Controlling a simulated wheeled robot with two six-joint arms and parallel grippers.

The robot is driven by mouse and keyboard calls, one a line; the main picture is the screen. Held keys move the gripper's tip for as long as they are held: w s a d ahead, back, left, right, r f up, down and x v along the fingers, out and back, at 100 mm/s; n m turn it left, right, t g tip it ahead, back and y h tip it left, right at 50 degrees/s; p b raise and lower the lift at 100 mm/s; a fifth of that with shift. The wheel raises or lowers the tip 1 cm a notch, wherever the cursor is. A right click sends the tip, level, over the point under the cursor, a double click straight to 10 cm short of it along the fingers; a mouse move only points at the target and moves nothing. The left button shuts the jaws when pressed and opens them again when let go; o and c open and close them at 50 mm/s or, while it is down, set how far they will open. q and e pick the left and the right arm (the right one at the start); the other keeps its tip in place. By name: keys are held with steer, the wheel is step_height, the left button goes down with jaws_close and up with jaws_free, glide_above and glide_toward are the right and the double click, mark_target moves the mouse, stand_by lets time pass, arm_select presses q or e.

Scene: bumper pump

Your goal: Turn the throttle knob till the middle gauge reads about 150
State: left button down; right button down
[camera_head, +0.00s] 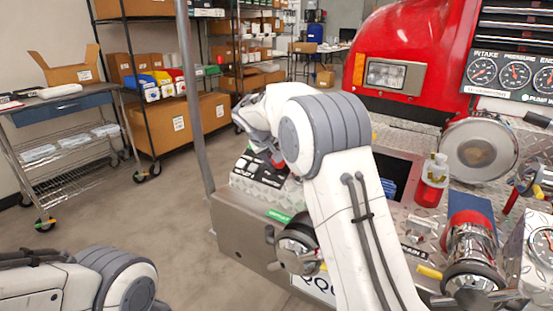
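I cannot make out the throttle knob for certain. My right arm rises through the centre and bends left over the pump's metal deck. Its far end is partly behind its own grey joint, and no gripper fingers show. My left arm shows only at the bottom left, with its gripper out of frame.
A red truck body with a headlight (386,74) stands behind the deck. A round metal cap (478,150), a red-and-white bottle (432,180) and metal valve fittings (472,255) crowd the right. A cart (65,130) and shelves stand left; the floor between is clear.

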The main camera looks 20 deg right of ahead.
steer(key=shift+c, duration=1.4)
jaws_free()
steer(key=p+v, duration=0.1)
steer(key=v, duration=0.9)
steer(key=shift+s+a, duration=0.2)
steer(key=shift+r, duration=0.15)
